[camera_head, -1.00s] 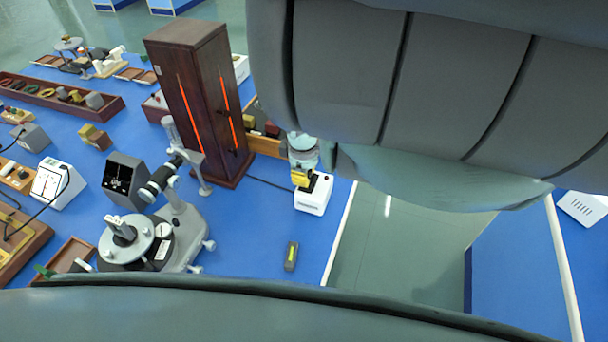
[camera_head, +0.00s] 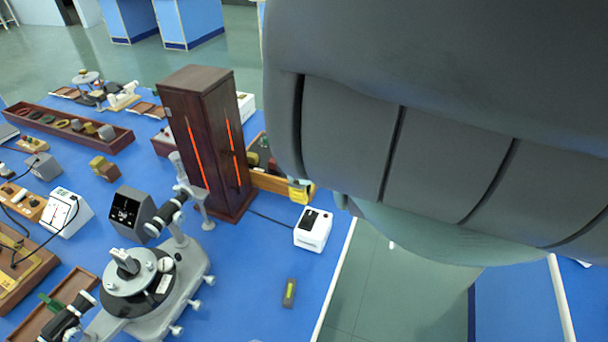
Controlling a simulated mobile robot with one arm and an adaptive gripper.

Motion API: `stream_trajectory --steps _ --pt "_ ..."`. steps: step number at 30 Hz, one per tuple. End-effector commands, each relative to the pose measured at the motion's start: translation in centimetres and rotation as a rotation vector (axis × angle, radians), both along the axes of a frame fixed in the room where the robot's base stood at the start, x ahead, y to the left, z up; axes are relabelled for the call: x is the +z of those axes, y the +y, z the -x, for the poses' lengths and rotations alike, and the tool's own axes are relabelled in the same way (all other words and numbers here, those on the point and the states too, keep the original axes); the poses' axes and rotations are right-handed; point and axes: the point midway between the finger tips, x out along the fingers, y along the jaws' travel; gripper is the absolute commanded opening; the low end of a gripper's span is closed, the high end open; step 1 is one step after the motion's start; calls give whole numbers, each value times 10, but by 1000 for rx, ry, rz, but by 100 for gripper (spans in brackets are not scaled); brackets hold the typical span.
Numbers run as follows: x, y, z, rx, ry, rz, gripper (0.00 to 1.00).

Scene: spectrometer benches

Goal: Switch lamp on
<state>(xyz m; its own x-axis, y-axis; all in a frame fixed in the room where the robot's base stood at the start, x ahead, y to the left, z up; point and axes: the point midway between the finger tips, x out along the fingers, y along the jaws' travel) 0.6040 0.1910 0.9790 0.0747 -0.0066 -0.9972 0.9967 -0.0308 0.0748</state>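The lamp housing (camera_head: 181,120) is a tall dark wooden box with glowing orange slits on two faces, the same in both frames. A dark cable runs from near its foot to a small white switch box (camera_head: 312,236) with a black switch on top. The box stands near the bench's right edge.
A spectrometer (camera_head: 135,285) with a round table and telescope stands left of the switch box. A small grey device with a yellow-green window (camera_head: 289,293) lies in front. A wooden tray (camera_head: 70,125) and several instruments fill the left. The bench between box and spectrometer is clear.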

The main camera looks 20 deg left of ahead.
Motion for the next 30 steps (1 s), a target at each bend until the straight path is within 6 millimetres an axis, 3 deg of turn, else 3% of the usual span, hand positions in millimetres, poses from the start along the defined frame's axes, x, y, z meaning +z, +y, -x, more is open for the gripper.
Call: stream_trajectory --steps 4,12,30 --pt "27 -2 1 -1 -2 5 0" --pt "52 -2 4 -2 1 5 0" --pt "56 -2 6 0 4 6 0"
